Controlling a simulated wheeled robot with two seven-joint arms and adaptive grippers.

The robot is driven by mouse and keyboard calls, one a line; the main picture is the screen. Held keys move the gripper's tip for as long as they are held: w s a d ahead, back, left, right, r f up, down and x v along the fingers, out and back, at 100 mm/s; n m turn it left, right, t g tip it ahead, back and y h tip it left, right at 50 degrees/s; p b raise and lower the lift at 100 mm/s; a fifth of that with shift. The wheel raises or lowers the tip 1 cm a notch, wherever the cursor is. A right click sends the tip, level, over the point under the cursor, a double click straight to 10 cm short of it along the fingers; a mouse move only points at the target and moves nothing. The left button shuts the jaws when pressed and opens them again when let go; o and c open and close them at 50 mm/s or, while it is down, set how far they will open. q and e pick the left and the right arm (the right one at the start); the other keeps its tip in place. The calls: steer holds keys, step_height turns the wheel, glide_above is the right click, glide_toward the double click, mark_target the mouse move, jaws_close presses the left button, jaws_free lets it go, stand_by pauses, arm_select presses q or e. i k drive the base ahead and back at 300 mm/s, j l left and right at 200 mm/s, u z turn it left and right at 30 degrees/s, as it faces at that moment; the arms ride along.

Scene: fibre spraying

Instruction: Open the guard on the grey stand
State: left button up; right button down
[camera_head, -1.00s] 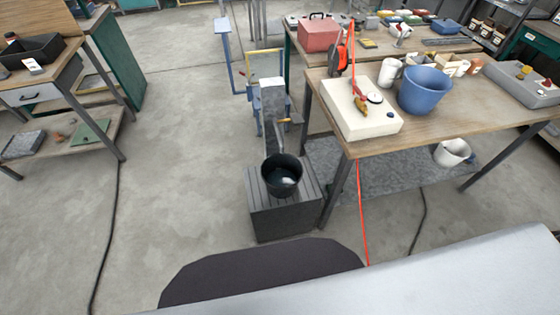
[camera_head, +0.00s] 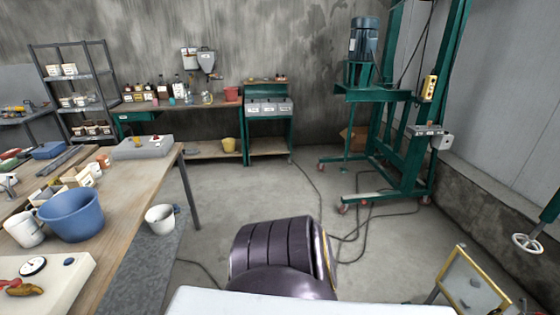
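A clear panel in a yellow frame (camera_head: 469,287), which looks like the guard, stands at the bottom right of the head view. It is tilted, and the picture's lower edge cuts it off. A piece of a grey support shows at its left side; the rest of the stand is hidden or out of view. I cannot tell whether the guard is open or closed. Neither of my grippers is in view, and nothing shows touching the guard.
A wooden bench (camera_head: 128,191) with a blue bucket (camera_head: 72,215) stands at the left. A green wheeled frame (camera_head: 405,150) with a motor stands at the back right. Cables lie on the floor. A handwheel (camera_head: 527,242) shows at the right edge. The middle floor is mostly clear.

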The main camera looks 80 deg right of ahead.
mark_target(505, 306)
steer(key=z, duration=4.6)
